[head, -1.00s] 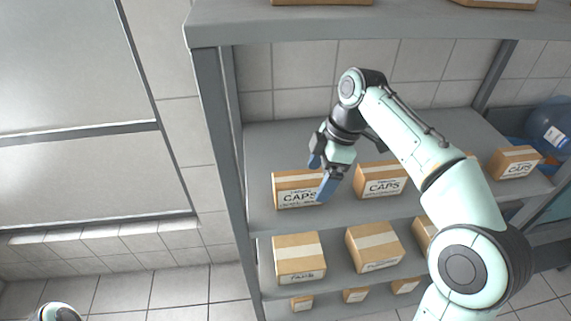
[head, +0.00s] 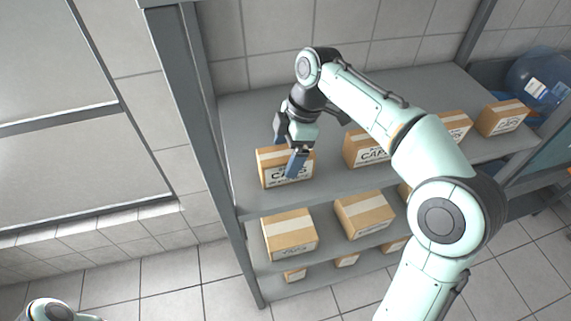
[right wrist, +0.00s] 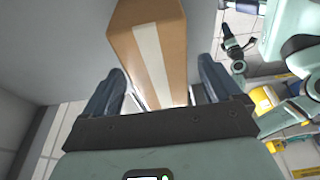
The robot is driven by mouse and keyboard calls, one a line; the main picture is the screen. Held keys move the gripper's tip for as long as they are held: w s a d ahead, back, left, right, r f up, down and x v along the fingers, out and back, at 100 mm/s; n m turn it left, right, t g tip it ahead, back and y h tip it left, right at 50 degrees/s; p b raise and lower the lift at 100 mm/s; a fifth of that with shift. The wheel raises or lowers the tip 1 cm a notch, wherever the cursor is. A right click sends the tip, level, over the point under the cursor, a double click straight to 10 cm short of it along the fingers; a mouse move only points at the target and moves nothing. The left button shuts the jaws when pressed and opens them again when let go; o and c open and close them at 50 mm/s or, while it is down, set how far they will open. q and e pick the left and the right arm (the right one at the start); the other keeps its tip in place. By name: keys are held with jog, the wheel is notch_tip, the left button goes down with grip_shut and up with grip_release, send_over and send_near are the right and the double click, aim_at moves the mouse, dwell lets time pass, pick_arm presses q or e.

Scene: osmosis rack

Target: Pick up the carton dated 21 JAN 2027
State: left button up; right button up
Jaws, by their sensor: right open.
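A brown CAPS carton (head: 272,174) with a white label stands at the left end of the upper shelf. Its date is too small to read. My right gripper (head: 285,152) is open, with its blue fingers reaching down at this carton. In the right wrist view the carton (right wrist: 124,48), with a pale tape strip, lies ahead of and between the open fingers (right wrist: 172,95). I cannot tell whether the fingers touch it. My left gripper is not in view; only a piece of an arm shows at the lower left.
More CAPS cartons stand to the right on the same shelf (head: 240,118), the nearest (head: 362,150) partly behind my right arm. Several cartons, including one below (head: 290,236), stand on lower shelves. A grey post (head: 200,110) rises close left. A blue bottle (head: 540,75) stands far right.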

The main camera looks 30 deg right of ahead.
jog(key=x, duration=0.4)
jog(key=shift+d+f, duration=0.15)
jog(key=shift+f, duration=0.1)
jog(key=c, duration=1.2)
jog(key=shift+r, duration=0.1)
